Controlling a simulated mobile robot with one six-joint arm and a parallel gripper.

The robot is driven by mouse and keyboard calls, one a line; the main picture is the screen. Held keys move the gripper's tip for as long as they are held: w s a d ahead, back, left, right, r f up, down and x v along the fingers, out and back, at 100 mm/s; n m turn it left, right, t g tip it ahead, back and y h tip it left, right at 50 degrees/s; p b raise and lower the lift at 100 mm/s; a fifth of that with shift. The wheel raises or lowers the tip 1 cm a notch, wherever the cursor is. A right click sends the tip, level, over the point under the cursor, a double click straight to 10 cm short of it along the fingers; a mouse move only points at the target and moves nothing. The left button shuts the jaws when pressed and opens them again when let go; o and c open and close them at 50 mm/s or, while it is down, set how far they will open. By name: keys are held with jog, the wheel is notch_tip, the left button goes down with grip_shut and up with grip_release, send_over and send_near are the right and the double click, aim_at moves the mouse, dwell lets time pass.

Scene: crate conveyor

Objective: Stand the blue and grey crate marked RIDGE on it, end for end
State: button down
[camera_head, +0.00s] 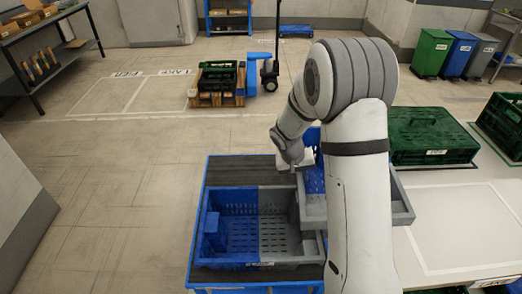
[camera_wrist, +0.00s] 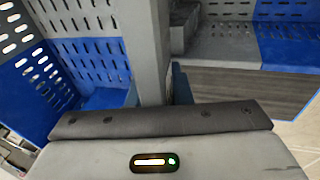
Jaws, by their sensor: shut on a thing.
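A blue and grey crate (camera_head: 312,207) is partly hidden behind my arm in the head view; its blue part is at the back and grey walls show on both sides. My gripper (camera_head: 299,160) is shut on its grey wall, which also shows in the wrist view (camera_wrist: 149,45). Another crate (camera_head: 205,222), blue on the left and grey on the right, stands upright and empty on a dark-topped blue stand (camera_head: 250,168). The held crate overlaps its right edge in the picture; whether they touch I cannot tell. No RIDGE mark is readable.
A pale table (camera_head: 450,225) at the right bears a green crate (camera_head: 430,150) and another green crate (camera_head: 503,125) at its edge. A pallet (camera_head: 217,100) with a dark green crate stands further back. The floor to the left is clear.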

jog(key=w+a+r+m+g+p, duration=0.2)
jog(key=w+a+m, duration=0.1)
jog(key=a+m, duration=0.3)
jog(key=w+a+r+m+g+y+p, duration=0.1)
jog(key=w+a+r+m+g+p, duration=0.2)
jog(key=a+m, duration=0.4)
jog(key=m, duration=0.4)
jog(key=shift+m+y, duration=0.3)
notch_tip(320, 180, down, 9)
jog(key=b, duration=0.5)
jog(key=shift+f, duration=0.2)
jog(key=shift+w, duration=0.1)
jog(key=c, duration=1.3)
grip_release()
jog(key=shift+o, duration=0.2)
jog(key=b+v, duration=0.1)
jog(key=v, duration=0.6)
jog(key=shift+r, duration=0.4)
